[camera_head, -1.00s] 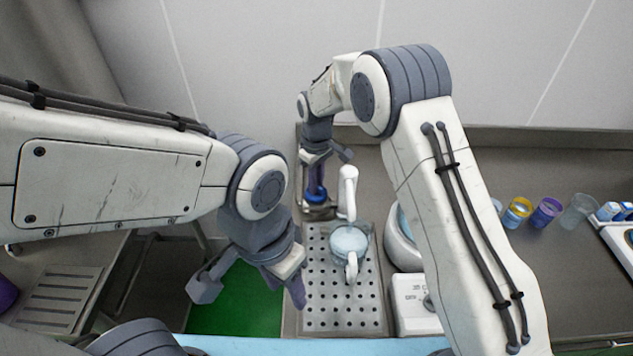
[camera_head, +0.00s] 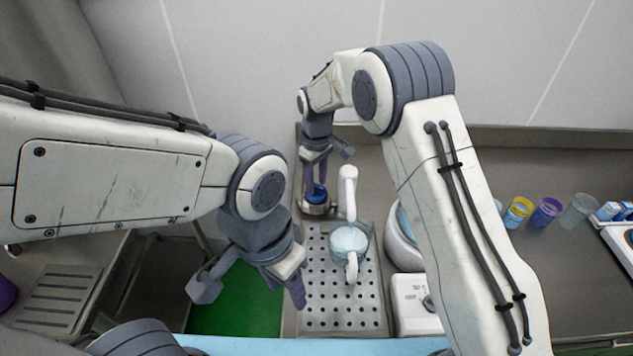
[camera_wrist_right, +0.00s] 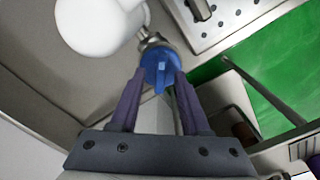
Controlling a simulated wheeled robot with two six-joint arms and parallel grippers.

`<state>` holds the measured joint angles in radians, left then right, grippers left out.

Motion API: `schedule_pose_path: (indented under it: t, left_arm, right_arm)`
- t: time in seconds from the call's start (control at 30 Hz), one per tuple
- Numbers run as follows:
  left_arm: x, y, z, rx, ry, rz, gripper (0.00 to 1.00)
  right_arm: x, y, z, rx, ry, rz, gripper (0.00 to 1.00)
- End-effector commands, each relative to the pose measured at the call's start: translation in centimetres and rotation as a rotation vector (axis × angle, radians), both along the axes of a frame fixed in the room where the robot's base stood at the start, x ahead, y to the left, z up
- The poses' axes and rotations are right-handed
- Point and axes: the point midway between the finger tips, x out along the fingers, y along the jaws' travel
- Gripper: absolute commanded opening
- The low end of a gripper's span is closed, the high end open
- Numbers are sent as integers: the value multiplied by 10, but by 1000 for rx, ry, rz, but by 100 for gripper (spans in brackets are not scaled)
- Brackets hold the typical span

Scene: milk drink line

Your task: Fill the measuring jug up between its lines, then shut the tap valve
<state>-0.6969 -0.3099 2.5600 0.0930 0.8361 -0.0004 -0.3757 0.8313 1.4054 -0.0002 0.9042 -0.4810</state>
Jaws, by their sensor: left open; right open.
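The clear measuring jug (camera_head: 366,244) stands on a perforated metal tray, with its handle toward the front. Pale liquid shows in it, but its lines cannot be made out. The white tap spout (camera_head: 348,190) reaches over its back edge. The blue tap valve (camera_head: 318,194) sits left of the spout and also shows in the right wrist view (camera_wrist_right: 160,67). My right gripper (camera_head: 316,183) is open, with its fingertips on either side of the valve's blue grip; contact cannot be told. My left gripper (camera_head: 252,288) is open and empty, left of the tray.
The drip tray (camera_head: 312,310) has bare room in front of the jug. A white appliance with a dial (camera_head: 412,300) stands right of it. Several cups, one yellow-rimmed (camera_head: 517,212), stand at the right. A green surface (camera_head: 235,305) lies below my left gripper.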

Motion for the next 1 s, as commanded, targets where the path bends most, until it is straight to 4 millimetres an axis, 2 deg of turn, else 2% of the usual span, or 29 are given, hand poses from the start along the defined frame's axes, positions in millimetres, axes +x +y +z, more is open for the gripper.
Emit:
schedule_pose_path:
  t: [0.3, 0.5, 0.67, 1.0]
  left_arm:
    - [0, 0, -13, 0, 0, 0, 50]
    - [0, 0, -16, 0, 0, 0, 50]
    - [0, 0, -16, 0, 0, 0, 50]
    - [0, 0, -16, 0, 0, 0, 50]
  right_arm:
    - [2, 0, 60, 3, -8, 0, 46]
    - [1, 0, 89, 2, -4, 0, 46]
    - [0, 0, 97, 1, -2, 0, 46]
    - [0, 0, 97, 1, -2, 0, 46]
